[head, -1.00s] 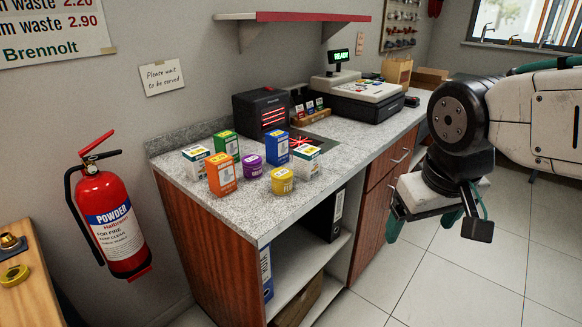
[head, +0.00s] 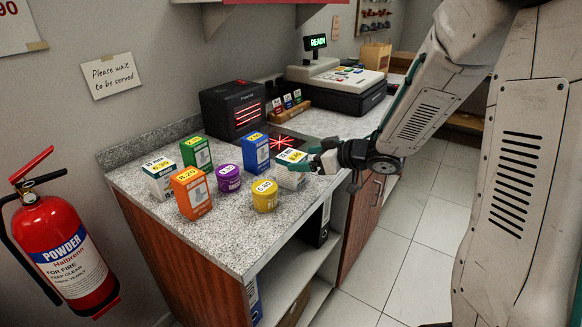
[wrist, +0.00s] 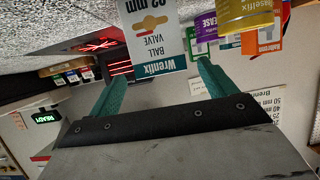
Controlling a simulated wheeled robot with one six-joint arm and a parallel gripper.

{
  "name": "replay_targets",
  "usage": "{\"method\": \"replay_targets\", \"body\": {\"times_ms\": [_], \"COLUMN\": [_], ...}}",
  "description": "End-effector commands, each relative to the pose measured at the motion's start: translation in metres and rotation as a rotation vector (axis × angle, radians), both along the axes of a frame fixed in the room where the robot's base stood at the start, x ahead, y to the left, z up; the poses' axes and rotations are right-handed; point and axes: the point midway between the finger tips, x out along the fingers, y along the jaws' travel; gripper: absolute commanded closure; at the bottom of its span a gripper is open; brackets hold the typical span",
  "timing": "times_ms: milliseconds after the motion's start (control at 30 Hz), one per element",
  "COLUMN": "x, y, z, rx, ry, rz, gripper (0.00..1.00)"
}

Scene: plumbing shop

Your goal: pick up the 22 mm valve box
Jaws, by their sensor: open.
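The white-and-teal valve box (head: 291,177) stands at the counter's front edge, right of the other goods. In the wrist view the box (wrist: 156,38) appears upside down, with "BALL VALVE", "Wrenflix" and what looks like 22 mm on its face. My gripper (head: 310,166) is at the box's right side, its teal fingers reaching toward it. In the wrist view my gripper (wrist: 160,82) is open, with the box ahead between the finger lines. Whether the fingers touch it I cannot tell. A similar white-and-teal box (head: 159,180) stands at the far left of the group.
A blue box (head: 256,153), a purple tin (head: 228,178), a yellow tin (head: 265,196), an orange box (head: 191,193) and a green box (head: 196,153) stand close by. A black device (head: 232,110) and the till (head: 337,85) are behind. The counter's front (head: 235,235) is bare.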

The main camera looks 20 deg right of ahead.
Motion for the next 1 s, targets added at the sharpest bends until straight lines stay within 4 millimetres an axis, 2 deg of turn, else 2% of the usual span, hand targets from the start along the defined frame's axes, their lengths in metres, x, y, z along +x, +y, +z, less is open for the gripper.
{"method": "replay_targets", "body": {"times_ms": [500, 767, 800, 1000], "x": [0.049, 0.053, 0.053, 0.053], "y": [0.038, 0.039, 0.039, 0.038], "z": [-0.024, -0.025, -0.025, -0.025], "rx": [-0.002, -0.002, -0.002, -0.002], "ry": [0.000, -0.001, -0.001, -0.001], "rz": [0.001, -0.003, -0.003, -0.003], "gripper": [0.16, 0.16, 0.19, 0.75]}}
